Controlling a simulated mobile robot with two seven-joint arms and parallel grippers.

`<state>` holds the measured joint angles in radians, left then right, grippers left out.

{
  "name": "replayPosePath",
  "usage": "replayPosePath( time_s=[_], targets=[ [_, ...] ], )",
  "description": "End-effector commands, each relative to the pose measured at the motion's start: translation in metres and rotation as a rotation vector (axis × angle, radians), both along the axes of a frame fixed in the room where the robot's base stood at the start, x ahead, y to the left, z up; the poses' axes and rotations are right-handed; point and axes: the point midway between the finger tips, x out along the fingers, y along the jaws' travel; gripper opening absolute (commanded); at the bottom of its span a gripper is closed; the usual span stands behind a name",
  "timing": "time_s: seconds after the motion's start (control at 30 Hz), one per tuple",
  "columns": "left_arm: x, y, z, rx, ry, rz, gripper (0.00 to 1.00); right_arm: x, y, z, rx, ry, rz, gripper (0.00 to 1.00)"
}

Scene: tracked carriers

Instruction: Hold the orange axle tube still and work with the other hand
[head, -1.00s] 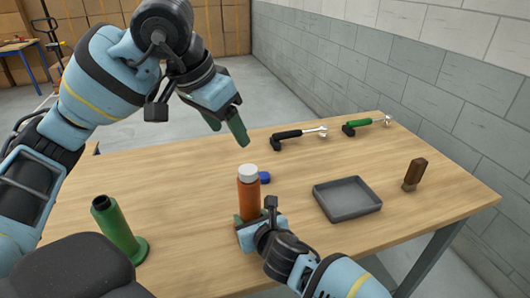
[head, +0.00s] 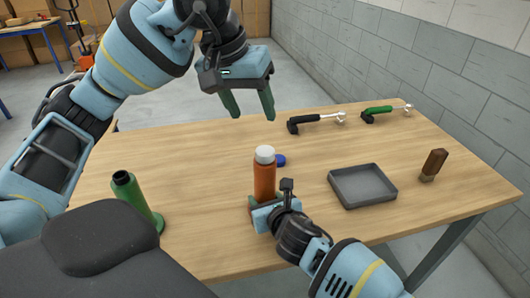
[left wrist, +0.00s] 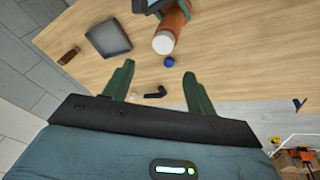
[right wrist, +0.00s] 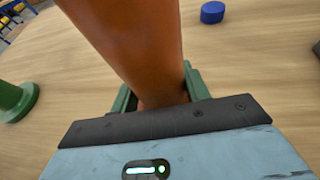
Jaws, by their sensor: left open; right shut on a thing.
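The orange axle tube (head: 264,181) stands upright on the table with a white cap (head: 264,154) on top. My right gripper (head: 262,204) is shut on its lower part; the tube fills the space between the green fingers in the right wrist view (right wrist: 155,95). My left gripper (head: 248,104) is open and empty, in the air above and behind the tube, fingers pointing down. In the left wrist view the tube (left wrist: 173,20) and white cap (left wrist: 163,43) lie beyond the open fingers (left wrist: 160,85). A blue cap (head: 280,160) lies on the table just behind the tube.
A grey tray (head: 362,186) and a brown-handled brush (head: 433,165) are at right. A black-handled tool (head: 316,121) and a green-handled tool (head: 385,112) lie at the back. A green flanged tube (head: 135,198) stands at left. The table (head: 200,175) is clear between.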

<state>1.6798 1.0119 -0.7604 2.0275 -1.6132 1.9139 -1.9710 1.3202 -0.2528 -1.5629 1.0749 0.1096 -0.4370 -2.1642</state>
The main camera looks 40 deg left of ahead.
Motion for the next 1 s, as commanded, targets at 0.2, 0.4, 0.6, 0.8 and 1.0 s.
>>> replayPosePath(
  time_s=[0.2, 0.4, 0.6, 0.8, 1.0],
  targets=[
    [0.007, -0.003, -0.002, -0.089, 0.093, 0.345, 0.56, 0.000, 0.000, -0.001, -0.002, 0.001, 0.000, 0.19],
    [0.013, -0.006, -0.003, -0.152, 0.168, 0.671, 0.56, 0.000, 0.000, -0.001, -0.002, 0.001, 0.000, 0.19],
    [0.019, -0.007, -0.004, -0.199, 0.232, 1.004, 0.56, 0.000, 0.000, -0.001, -0.002, 0.001, 0.000, 0.19],
    [0.024, -0.008, -0.004, -0.232, 0.277, 1.342, 0.56, 0.000, 0.000, -0.001, -0.002, 0.001, 0.000, 0.19],
    [0.029, -0.009, -0.003, -0.254, 0.300, 1.685, 0.56, 0.000, 0.000, -0.001, -0.002, 0.001, 0.000, 0.19]
  ],
)
